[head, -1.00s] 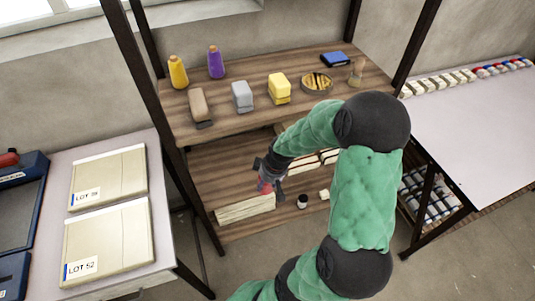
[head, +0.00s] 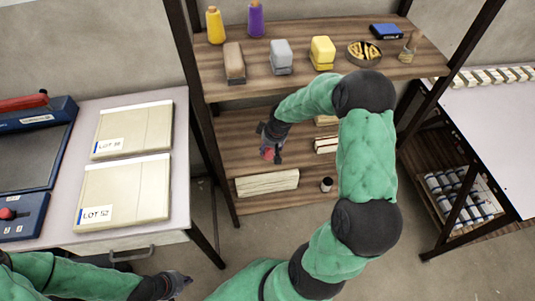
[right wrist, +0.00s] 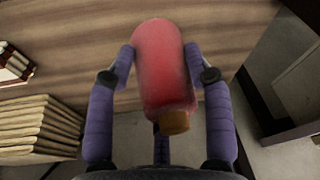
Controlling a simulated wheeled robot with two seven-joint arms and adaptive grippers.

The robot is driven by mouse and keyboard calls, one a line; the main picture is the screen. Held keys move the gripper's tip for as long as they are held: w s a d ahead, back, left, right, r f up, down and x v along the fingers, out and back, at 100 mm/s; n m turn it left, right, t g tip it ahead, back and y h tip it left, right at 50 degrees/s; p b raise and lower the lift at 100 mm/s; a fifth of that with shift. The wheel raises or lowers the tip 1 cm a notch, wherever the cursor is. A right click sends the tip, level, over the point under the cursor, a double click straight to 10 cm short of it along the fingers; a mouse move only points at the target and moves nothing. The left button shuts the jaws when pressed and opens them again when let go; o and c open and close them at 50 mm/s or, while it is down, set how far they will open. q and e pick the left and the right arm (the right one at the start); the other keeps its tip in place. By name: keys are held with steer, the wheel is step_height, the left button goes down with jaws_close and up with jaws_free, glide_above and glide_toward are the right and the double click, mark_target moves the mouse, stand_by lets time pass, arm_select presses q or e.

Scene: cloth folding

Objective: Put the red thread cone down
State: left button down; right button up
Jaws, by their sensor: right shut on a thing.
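The red thread cone (right wrist: 165,70) is held between the two purple fingers of my right gripper (right wrist: 162,75), its brown tip toward the bottom of the right wrist view. In the head view the red cone (head: 267,153) is a small red patch under my right gripper (head: 270,146), over the left part of the lower shelf (head: 240,150). Whether the cone touches the board is unclear. My left gripper (head: 177,284) is low at the left, away from the shelf; its fingers are too small to judge.
The upper shelf (head: 300,88) holds yellow and purple cones and several blocks. A rack post (head: 207,130) stands left of my right gripper.

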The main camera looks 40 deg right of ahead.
mark_target(267, 151)
steer(key=shift+w+f, duration=0.3)
steer(key=shift+f, duration=0.05)
steer(key=b+x, duration=0.3)
steer(key=shift+s+f, duration=0.2)
steer(key=shift+f, duration=0.15)
steer(key=shift+r, duration=0.1)
steer(key=o, duration=1.3)
